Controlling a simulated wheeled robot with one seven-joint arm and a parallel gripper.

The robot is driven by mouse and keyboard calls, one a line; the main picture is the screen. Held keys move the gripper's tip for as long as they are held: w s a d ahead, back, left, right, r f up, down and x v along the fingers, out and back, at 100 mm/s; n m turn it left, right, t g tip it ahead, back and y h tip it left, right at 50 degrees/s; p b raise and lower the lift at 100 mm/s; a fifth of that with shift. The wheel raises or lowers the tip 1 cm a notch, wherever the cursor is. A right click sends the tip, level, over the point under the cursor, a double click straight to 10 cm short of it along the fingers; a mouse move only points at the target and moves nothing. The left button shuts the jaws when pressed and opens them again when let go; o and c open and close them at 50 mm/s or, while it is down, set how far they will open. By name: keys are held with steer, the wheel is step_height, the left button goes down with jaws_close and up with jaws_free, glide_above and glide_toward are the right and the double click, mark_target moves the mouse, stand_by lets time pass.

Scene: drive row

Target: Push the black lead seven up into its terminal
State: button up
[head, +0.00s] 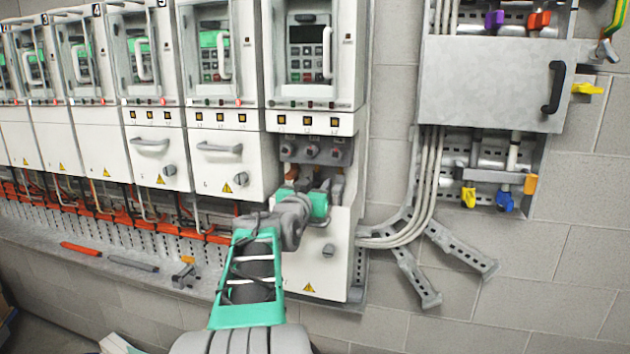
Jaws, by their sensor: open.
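The rightmost drive unit (311,60) stands with its lower front open. A grey terminal block (313,150) with a few round fittings shows in that opening. Reddish-brown parts (337,186) show just below the block, partly behind my arm. I cannot pick out the black lead; the arm and the small size hide it. My gripper (326,187) is at the end of my green and grey arm, in front of the opening and below the terminal block. Its fingers are small and hard to make out, and no thing is visible between them.
The lower white panel (325,255) is below and behind my arm. Closed drive units with handles (219,148) stand to the left, above orange clamps (207,236). Grey conduits (420,200) and a metal box (490,85) are on the right wall. Loose tools (133,263) lie on the left ledge.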

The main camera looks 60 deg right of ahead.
steer(key=shift+c, duration=0.2)
jaws_close()
stand_by(0.3)
